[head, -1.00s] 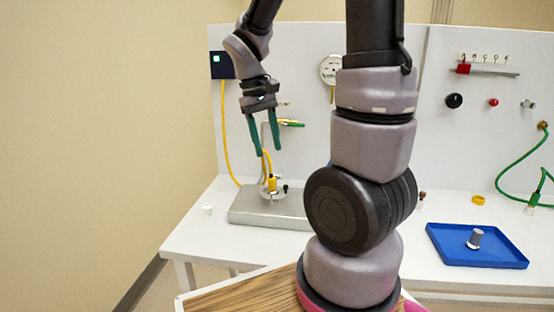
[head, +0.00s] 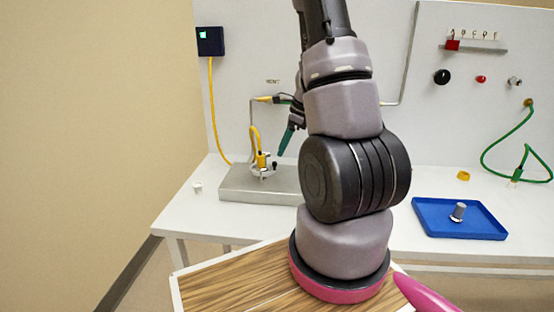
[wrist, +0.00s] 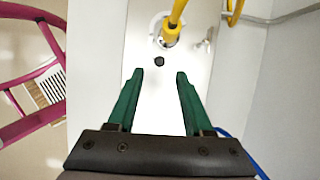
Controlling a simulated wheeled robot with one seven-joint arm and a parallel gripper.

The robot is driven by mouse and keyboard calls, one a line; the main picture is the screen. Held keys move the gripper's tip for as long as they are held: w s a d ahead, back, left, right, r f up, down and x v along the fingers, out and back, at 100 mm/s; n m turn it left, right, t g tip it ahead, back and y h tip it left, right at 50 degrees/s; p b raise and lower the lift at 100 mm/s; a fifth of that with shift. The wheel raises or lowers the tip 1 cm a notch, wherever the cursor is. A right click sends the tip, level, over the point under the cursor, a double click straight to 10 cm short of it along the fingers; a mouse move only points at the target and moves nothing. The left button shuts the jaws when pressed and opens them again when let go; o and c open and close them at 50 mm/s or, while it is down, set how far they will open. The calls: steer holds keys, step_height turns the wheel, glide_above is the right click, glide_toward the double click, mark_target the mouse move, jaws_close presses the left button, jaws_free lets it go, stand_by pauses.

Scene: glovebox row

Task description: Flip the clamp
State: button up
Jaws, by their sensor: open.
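A yellow fitting (head: 262,160) with a hose stands on a grey metal base plate (head: 235,184); it also shows in the wrist view (wrist: 171,36). A small metal part with a black tip (head: 275,165) sits beside the fitting and looks like the clamp; the black tip also shows in the wrist view (wrist: 160,61). Which way the clamp lies is too small to tell. My gripper (wrist: 160,76) is open and empty, its green fingers pointing toward the black tip, which lies beyond the fingertips. In the head view one green finger (head: 287,141) shows; my arm hides the rest.
A blue tray (head: 430,220) holding a grey knob-like piece (head: 458,212) is on the right of the white bench.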

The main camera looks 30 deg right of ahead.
steer(key=x, duration=0.5)
steer(key=shift+a+f, duration=0.1)
steer(key=shift+f, duration=0.1)
jaws_close()
